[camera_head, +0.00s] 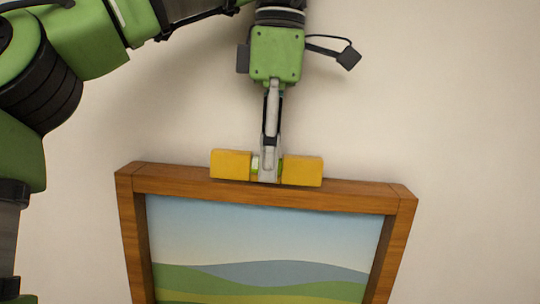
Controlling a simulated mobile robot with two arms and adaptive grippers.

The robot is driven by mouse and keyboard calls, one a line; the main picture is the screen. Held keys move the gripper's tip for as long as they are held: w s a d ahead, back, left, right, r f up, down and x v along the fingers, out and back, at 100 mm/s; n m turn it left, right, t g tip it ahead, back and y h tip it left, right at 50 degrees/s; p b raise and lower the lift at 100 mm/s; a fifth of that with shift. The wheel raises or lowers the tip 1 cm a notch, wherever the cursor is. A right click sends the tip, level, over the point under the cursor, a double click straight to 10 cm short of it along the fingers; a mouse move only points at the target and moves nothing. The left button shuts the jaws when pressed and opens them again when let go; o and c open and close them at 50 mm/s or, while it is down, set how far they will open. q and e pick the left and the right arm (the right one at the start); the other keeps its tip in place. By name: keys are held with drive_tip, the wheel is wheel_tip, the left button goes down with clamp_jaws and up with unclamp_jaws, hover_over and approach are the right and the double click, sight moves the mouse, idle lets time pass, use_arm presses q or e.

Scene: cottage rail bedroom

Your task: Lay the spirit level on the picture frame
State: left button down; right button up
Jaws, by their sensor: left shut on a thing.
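The picture frame (393,250) has a brown wooden border around a painting of hills and sky, and its lower part is cut off by the view's edge. The yellow spirit level (302,171) lies along the middle of the frame's top edge and appears to touch it. My left gripper (268,168) points down from above and is shut on the middle of the level, hiding part of its green vial. The level follows the slight slope of the frame's top edge, down to the right. My right gripper is not in view.
A plain beige wall (440,130) fills the background. The space to the right of my left gripper and the frame is clear. My left arm crosses the upper left of the view.

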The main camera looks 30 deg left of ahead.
use_arm(q)
drive_tip(key=shift+f, duration=0.15)
drive_tip(key=c, duration=1.9)
unclamp_jaws()
